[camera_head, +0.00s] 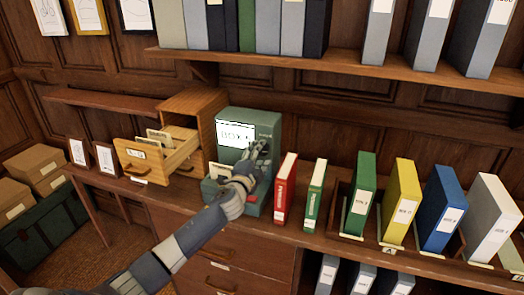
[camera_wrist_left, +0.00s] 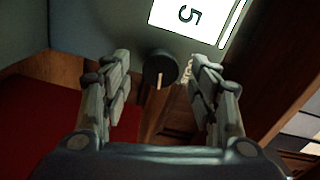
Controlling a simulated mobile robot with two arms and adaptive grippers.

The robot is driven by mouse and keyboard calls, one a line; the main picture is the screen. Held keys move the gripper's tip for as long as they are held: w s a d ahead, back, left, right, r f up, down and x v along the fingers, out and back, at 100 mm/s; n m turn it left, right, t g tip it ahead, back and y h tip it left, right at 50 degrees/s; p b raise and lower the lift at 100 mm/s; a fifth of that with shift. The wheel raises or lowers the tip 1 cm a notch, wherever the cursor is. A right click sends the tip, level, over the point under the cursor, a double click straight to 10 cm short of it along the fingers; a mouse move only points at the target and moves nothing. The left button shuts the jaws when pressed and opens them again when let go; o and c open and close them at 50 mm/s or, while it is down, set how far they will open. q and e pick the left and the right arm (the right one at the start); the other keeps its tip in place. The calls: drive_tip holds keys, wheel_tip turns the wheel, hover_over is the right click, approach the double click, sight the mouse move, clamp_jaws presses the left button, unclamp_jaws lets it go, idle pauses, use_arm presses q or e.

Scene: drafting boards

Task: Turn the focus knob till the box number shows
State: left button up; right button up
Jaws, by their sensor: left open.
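In the left wrist view the lit screen (camera_wrist_left: 190,15) shows a "5", with the rest cut off. The black round focus knob (camera_wrist_left: 160,68), with a pale mark, sits on the reader's face between my left fingertips. My left gripper (camera_head: 258,150) is open at the reader's right side, with a gap on both sides of the knob. In the head view it hides the knob. My right gripper is not in view.
A red binder (camera_head: 285,190) and a thin green binder (camera_head: 315,195) stand close right of the reader. A wooden card drawer (camera_head: 145,165) is pulled open at left. More binders stand in a rack at right. A shelf (camera_head: 330,65) overhangs the desk.

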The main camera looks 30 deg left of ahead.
use_arm(q)
drive_tip(key=p+v, duration=0.1)
drive_tip(key=v, duration=0.5)
idle(0.3)
drive_tip(key=shift+d, duration=0.1)
